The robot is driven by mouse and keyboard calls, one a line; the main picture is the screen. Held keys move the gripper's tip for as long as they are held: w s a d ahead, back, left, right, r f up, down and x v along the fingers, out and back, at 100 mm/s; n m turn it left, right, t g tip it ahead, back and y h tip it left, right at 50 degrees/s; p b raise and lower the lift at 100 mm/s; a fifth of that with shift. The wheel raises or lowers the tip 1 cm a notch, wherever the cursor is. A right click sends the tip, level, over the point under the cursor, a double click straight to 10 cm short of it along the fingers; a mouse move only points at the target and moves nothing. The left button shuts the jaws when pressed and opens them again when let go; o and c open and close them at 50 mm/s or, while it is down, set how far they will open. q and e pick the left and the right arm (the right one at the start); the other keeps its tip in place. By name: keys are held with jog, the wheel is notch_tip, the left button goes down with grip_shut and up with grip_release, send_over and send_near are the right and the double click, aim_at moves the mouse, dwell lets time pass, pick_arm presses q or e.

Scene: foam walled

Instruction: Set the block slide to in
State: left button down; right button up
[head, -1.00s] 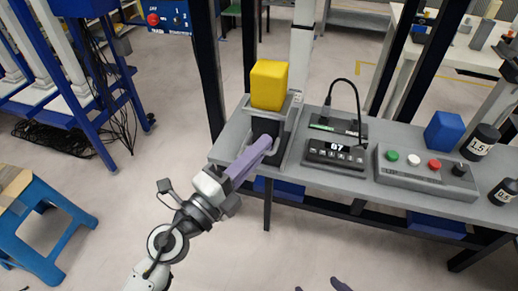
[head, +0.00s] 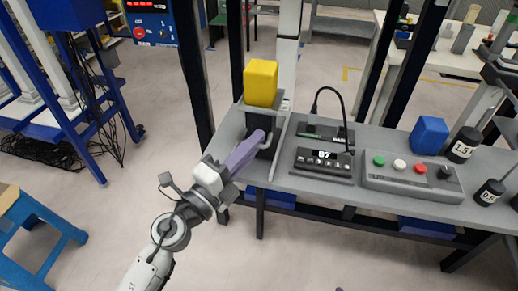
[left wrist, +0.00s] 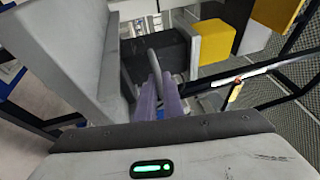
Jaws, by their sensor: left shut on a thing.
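The block slide (head: 271,108) is a grey carriage with a dark body at the left end of the grey bench, with a yellow block (head: 261,82) on top. Its grey looped handle (left wrist: 155,68) shows in the left wrist view. My left gripper (head: 257,139) reaches it from the front left, its purple fingers shut on the handle. The fingers (left wrist: 160,98) also show in the left wrist view, on both sides of the loop. They hide part of the slide's front in the head view. Of my right gripper only a purple sliver (head: 339,289) shows at the bottom edge.
On the grey bench (head: 232,127), right of the slide, stand a dark display unit (head: 324,163) with a cable and a button box (head: 412,178). Further right are a blue block (head: 429,135) and dark weights (head: 464,145). A blue stool (head: 35,235) stands at the left. Floor before the bench is clear.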

pick_arm(q)
jog(key=c, duration=1.9)
grip_release()
jog(key=shift+d, duration=0.1)
jog(key=b+v, duration=0.2)
jog(key=v, duration=0.8)
jog(key=shift+s+f, duration=0.1)
jog(key=shift+s, duration=0.05)
